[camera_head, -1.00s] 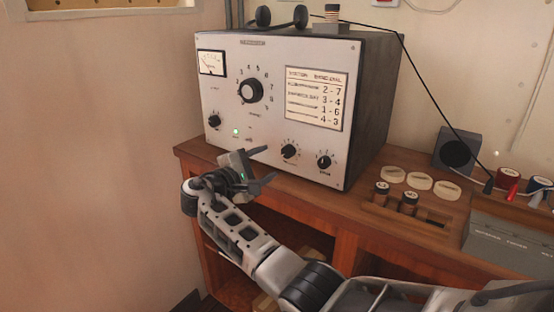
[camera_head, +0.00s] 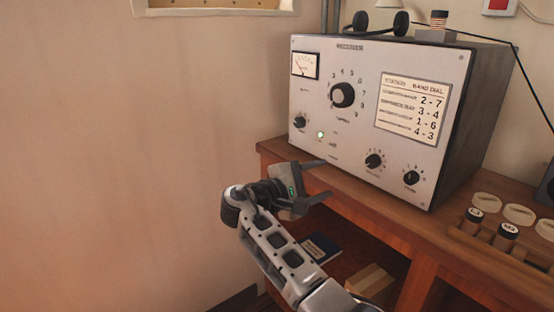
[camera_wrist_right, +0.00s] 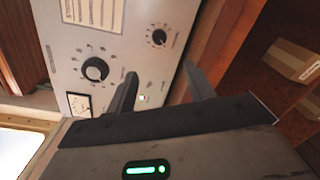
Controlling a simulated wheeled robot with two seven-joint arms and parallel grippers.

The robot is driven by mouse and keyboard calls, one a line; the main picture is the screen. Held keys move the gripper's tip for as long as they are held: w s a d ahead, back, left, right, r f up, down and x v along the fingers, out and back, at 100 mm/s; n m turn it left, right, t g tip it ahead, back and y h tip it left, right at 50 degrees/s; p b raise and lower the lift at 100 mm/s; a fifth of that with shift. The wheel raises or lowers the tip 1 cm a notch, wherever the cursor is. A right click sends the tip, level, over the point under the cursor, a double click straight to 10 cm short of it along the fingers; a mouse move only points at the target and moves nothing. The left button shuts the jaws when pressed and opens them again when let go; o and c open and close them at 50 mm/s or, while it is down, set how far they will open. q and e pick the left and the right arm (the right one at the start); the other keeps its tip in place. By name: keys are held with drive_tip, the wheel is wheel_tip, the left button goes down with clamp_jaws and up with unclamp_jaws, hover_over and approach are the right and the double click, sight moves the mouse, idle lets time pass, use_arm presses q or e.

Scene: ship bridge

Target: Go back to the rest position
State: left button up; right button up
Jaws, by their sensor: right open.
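My right gripper (camera_head: 318,181) is open and empty, in front of the lower left of the receiver and by the left front edge of the wooden desk. In the right wrist view its two fingers (camera_wrist_right: 160,88) stand apart with nothing between them. The grey receiver (camera_head: 360,72) stands on the desk (camera_head: 290,150) with its meter, large dial, small knobs and a lit green lamp. The receiver's panel also shows in the right wrist view (camera_wrist_right: 125,60). My left gripper is not in view.
Headphones (camera_head: 380,22) lie on top of the receiver. Dark cylinders (camera_head: 505,236) and pale round discs (camera_head: 518,214) sit on the desk at right. A blue book (camera_head: 320,248) and a cardboard box (camera_head: 370,281) are on the shelf below. Bare wall fills the left.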

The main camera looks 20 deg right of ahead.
drive_tip(key=s+a+f+n+t+y, duration=0.1)
drive_tip(key=s+f+y, duration=0.35)
drive_tip(key=f, duration=0.75)
drive_tip(key=s+a+f+t+y, duration=0.1)
drive_tip(key=s+f+t+y, duration=0.3)
drive_tip(key=f, duration=0.9)
drive_tip(key=s+a+f+m+g+y, duration=0.1)
drive_tip(key=s+a+f+m+y, duration=0.1)
drive_tip(key=s+f+y, duration=0.3)
drive_tip(key=s+a+f+m+g+y, duration=0.1)
drive_tip(key=s+a+f+y, duration=0.15)
drive_tip(key=s, duration=0.45)
drive_tip(key=s+a+r+m+t+y, duration=0.1)
drive_tip(key=s+a+r+m+y, duration=0.2)
drive_tip(key=s, duration=0.5)
drive_tip(key=shift+s+r+m+t, duration=0.4)
drive_tip(key=shift+r+m, duration=0.35)
drive_tip(key=shift+m, duration=0.15)
